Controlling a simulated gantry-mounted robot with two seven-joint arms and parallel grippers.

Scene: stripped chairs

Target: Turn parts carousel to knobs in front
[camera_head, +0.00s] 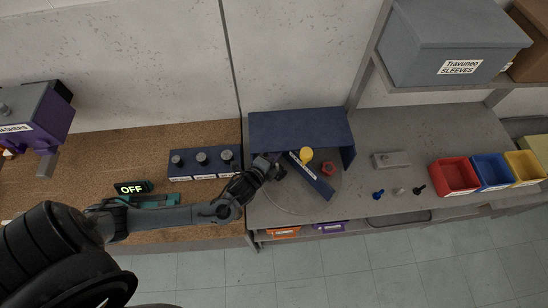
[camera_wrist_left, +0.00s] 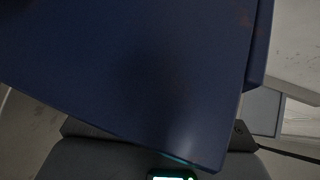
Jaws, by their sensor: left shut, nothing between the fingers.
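The parts carousel (camera_head: 285,199) is a round grey turntable on the bench, partly under a dark blue hood (camera_head: 300,128). A blue divider (camera_head: 318,183) with a white label stands across it, slanting down to the right. A yellow knob-like part (camera_head: 306,155) and a red knob (camera_head: 328,168) are on the far right side of the divider. My left gripper (camera_head: 274,168) is shut and empty at the left of the carousel, close to the divider's far left end; I cannot tell whether they touch. A dark blue panel (camera_wrist_left: 140,70) fills most of the left wrist view.
Left of the carousel is a blue block with several black knobs (camera_head: 202,163) and an OFF display (camera_head: 132,188). To the right are a grey block (camera_head: 391,160), small loose parts (camera_head: 400,191) and red (camera_head: 455,176), blue and yellow bins. A shelf with a grey box (camera_head: 450,45) overhangs the right.

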